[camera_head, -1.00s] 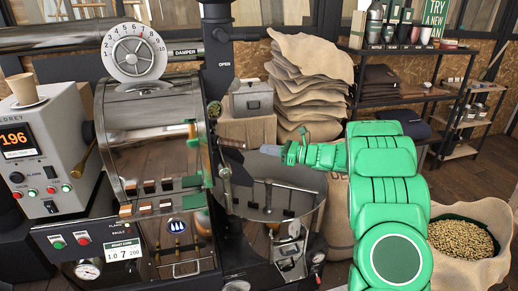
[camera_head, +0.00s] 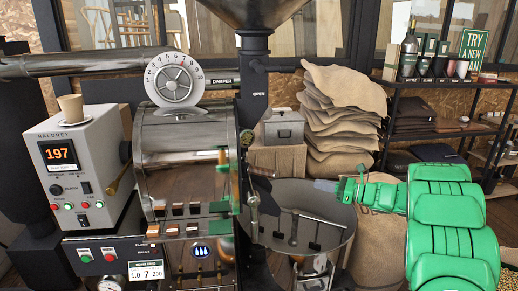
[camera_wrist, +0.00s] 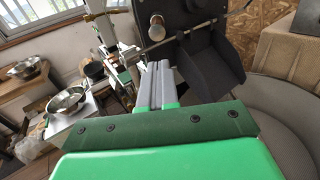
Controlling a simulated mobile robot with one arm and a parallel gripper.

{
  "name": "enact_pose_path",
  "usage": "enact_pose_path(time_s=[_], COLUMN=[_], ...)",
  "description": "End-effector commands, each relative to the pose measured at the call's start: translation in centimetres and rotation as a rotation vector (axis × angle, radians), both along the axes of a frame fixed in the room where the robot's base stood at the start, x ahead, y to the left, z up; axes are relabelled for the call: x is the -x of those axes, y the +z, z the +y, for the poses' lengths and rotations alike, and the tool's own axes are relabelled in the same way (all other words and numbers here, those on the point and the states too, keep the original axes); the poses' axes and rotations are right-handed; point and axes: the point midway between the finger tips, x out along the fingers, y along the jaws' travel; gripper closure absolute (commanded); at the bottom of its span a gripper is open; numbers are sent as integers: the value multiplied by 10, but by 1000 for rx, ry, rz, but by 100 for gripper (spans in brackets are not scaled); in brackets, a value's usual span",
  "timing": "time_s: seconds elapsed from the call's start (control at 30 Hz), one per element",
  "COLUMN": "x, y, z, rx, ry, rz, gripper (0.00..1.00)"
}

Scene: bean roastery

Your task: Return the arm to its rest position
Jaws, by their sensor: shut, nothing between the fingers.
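My green arm reaches in from the right in the head view, and my gripper (camera_head: 326,186) points left over the round cooling tray (camera_head: 335,232) of the roaster. In the wrist view my gripper (camera_wrist: 158,68) shows its two grey fingers side by side, shut with nothing between them. The dark front of the roaster with a round knob and a dark chute (camera_wrist: 207,72) lies just beyond the fingertips. In the head view a gap shows between the fingertips and the roaster's lever (camera_head: 262,171).
The roaster drum (camera_head: 185,140) and the control box (camera_head: 85,165) with a cup (camera_head: 71,108) stand left. Stacked sacks (camera_head: 345,115) and a metal tin (camera_head: 284,127) are behind the tray. A shelf (camera_head: 440,84) with bags and cups stands at the back right.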

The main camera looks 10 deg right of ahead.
Motion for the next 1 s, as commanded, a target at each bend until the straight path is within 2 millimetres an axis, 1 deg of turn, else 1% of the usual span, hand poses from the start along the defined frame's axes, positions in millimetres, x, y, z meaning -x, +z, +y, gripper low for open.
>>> enact_pose_path(time_s=[0.07, 0.17, 0.3, 0.4, 0.47, 0.53, 0.63, 0.7, 0.77, 0.9, 1.0], x=[-7, -25, -52, -67, -74, -80, -85, -85, -84, -75, -63], y=[7, 21, 46, 66, 77, 94, 113, 127, 137, 162, 175], z=[1, -1, -7, -13, -18, -23, -29, -34, -39, -46, -50], rx=[0, -4, -42, -95, -134, -185, -275, -344, -413, -588, -727], ry=[-28, -107, -266, -386, -459, -542, -656, -735, -801, -942, -1037], rz=[23, 78, 187, 260, 302, 346, 409, 448, 485, 559, 611], gripper=[100, 100, 100, 100, 100, 100, 100, 100, 100, 100, 100])
